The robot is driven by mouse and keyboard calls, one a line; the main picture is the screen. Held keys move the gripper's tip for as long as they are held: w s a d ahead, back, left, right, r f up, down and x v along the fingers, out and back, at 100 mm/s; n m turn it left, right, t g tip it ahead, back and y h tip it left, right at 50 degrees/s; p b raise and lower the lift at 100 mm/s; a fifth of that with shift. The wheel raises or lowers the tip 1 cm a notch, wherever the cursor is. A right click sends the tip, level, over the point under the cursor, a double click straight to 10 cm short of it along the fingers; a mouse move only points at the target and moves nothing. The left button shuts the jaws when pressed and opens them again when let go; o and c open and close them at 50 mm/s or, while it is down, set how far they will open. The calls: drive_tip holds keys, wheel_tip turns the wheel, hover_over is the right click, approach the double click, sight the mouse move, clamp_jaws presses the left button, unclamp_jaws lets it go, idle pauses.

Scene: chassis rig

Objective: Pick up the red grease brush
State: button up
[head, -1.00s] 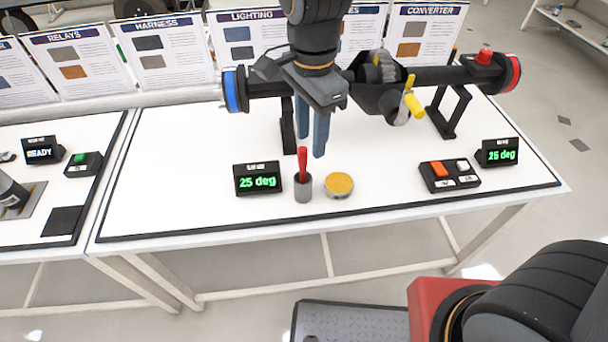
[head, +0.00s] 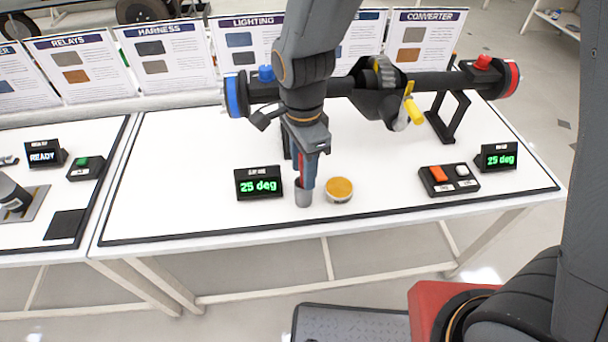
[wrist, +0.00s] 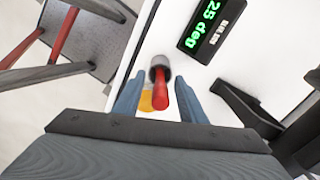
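The red grease brush (wrist: 160,98) stands with its handle up in a small grey cup (head: 304,196) on the white table. My gripper (head: 304,180) is right over the cup, pointing down, and its fingers hide most of the red handle in the head view. In the wrist view my gripper (wrist: 160,100) is open, with one blue finger on each side of the red handle and a gap on both sides. The grease tin (head: 339,188), with yellow-orange contents, stands just right of the cup.
A "25 deg" display (head: 259,182) stands close left of the cup. Behind is a black axle (head: 440,82) on stands. A button box (head: 449,179) and a second display (head: 497,157) are at the right.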

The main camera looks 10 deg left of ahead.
clamp_jaws()
wheel_tip(320, 180, up, 10)
drive_tip(key=shift+r+b, duration=0.1)
drive_tip(key=shift+b, duration=0.35)
idle(0.4)
